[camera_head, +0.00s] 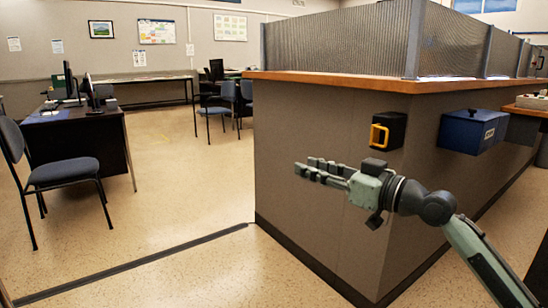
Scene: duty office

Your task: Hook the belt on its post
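A black box with a yellow loop-shaped piece (378,136) on its front is fixed to the grey end of the counter, just below the wooden top. It looks like the belt's housing; no length of belt is seen drawn out. I cannot make out a post for it. My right gripper (308,171) reaches in from the lower right and points left, in front of the counter end. It is below and left of the black box and appears apart from it. Its two fingers lie close together in this view, and their gap is unclear. My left gripper is out of view.
The counter (300,170) with its wooden top and ribbed screen fills the right side. A blue box (470,132) hangs on its right face. A dark floor strip (140,262) crosses the open floor at left. A blue chair (62,172) and a desk (75,135) stand beyond.

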